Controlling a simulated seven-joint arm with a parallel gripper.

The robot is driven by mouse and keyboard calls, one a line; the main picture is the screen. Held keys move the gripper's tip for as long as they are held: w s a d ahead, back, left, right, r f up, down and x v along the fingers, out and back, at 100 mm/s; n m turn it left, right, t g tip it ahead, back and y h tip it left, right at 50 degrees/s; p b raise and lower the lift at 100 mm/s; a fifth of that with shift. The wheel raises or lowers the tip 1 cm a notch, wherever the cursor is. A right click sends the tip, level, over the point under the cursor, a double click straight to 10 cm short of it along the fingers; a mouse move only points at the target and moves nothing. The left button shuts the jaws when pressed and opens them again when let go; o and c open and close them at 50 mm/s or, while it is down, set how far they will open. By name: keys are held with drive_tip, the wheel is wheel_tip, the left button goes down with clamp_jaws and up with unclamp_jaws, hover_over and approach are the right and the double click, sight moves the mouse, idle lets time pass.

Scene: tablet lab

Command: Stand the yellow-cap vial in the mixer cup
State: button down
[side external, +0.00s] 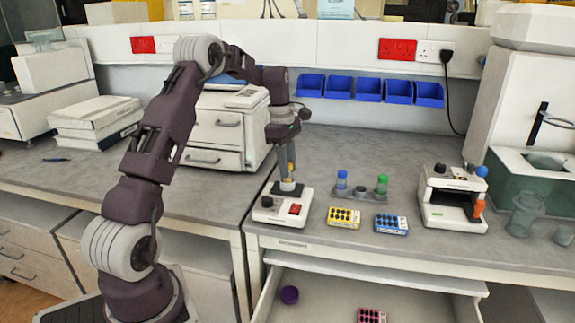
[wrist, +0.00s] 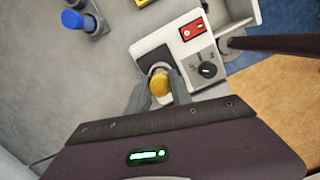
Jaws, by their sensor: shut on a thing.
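The yellow-cap vial (wrist: 160,85) is between the fingers of my gripper (wrist: 158,92), which is shut on it. In the side view my gripper (side external: 288,172) points down over the mixer (side external: 283,208), and the vial looks upright. The mixer (wrist: 184,48) is a white box with a red switch, a dark knob and a dark top plate. A pale round rim, seemingly the mixer cup (wrist: 159,67), shows beside the cap in the wrist view. The vial is at or just above the cup; I cannot tell whether its base is inside, as the fingers hide its lower part.
A grey rack (side external: 361,192) holds a blue-cap vial (side external: 341,180) and a green-cap vial (side external: 382,186). A yellow pack (side external: 343,218) and a blue pack (side external: 391,224) lie in front. A white device (side external: 453,200) stands right. The drawer (side external: 330,292) below is open.

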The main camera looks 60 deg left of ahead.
idle(0.3)
drive_tip(key=c, duration=0.7)
unclamp_jaws()
drive_tip(key=shift+o, duration=0.2)
drive_tip(key=shift+r, duration=4.3)
drive_tip(key=s+d+r+m+t, duration=0.1)
drive_tip(key=s+d+r+m, duration=0.25)
drive_tip(key=d, duration=0.35)
drive_tip(key=s+d+r+m+t+y, duration=0.1)
drive_tip(key=s+d+r+m, duration=0.2)
drive_tip(key=s+d+m, duration=0.3)
drive_tip(key=s+d+r+m, duration=0.3)
drive_tip(key=d+r+m, duration=0.1)
drive_tip(key=d, duration=0.4)
drive_tip(key=s+d+f+m+t, duration=0.1)
drive_tip(key=s+d+f+m, duration=0.2)
drive_tip(key=s+m, duration=0.2)
drive_tip(key=s+d+f+m+t, duration=0.1)
drive_tip(key=s+d+f+m, duration=0.2)
drive_tip(key=s, duration=0.7)
drive_tip(key=shift+d+m+t, duration=0.4)
drive_tip(key=shift+d+m, duration=0.15)
drive_tip(key=shift+m, duration=0.7)
